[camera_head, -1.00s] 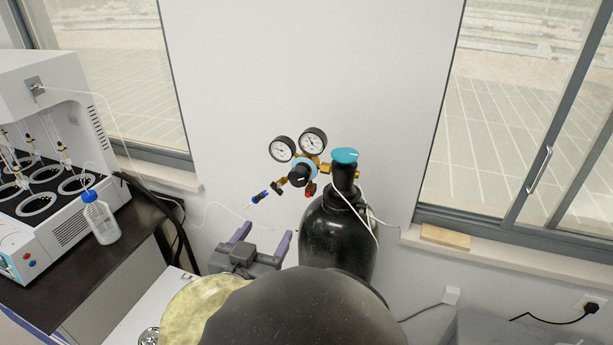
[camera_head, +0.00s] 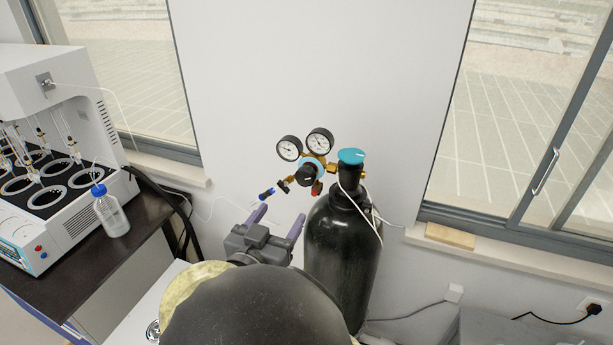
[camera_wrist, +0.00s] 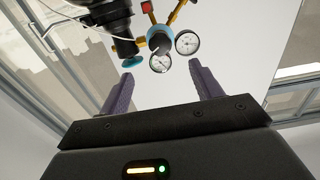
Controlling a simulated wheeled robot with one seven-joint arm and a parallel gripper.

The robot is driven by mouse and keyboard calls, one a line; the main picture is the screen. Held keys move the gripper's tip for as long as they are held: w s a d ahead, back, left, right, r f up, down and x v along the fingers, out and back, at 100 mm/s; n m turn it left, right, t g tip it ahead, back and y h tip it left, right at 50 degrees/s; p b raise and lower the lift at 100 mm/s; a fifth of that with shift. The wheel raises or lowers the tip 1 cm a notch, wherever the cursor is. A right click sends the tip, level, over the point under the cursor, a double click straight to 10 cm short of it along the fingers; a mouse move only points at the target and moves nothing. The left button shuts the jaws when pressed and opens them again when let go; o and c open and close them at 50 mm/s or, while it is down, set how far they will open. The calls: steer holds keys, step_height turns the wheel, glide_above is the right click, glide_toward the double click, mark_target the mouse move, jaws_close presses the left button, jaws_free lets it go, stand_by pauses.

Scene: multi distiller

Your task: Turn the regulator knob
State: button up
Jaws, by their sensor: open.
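The regulator with two round gauges sits on a black gas cylinder (camera_head: 342,245). Its black regulator knob (camera_head: 306,175) faces forward on a light blue ring below the gauges (camera_head: 304,146). The cylinder's blue-topped valve (camera_head: 351,157) is to its right. My gripper (camera_head: 279,219) is open and empty, below the knob and left of the cylinder, its purple fingers apart. In the wrist view the knob (camera_wrist: 159,43) appears ahead, beyond the fingertips (camera_wrist: 168,83) and between them sideways. The gripper and knob do not touch. My arm hides the cylinder's lower left.
A white multi-position distiller (camera_head: 70,150) and a blue-capped bottle (camera_head: 112,214) stand on a dark bench at the left. A white hose (camera_head: 215,215) runs along the wall. A window sill with a wooden block (camera_head: 450,236) is at the right.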

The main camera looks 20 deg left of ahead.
mark_target(303, 181)
steer(key=w+p, duration=0.1)
steer(key=w, duration=0.3)
steer(key=w+p, duration=0.1)
steer(key=w, duration=0.3)
steer(key=w+d+p, duration=0.1)
steer(key=w, duration=0.3)
steer(key=shift+w, duration=0.1)
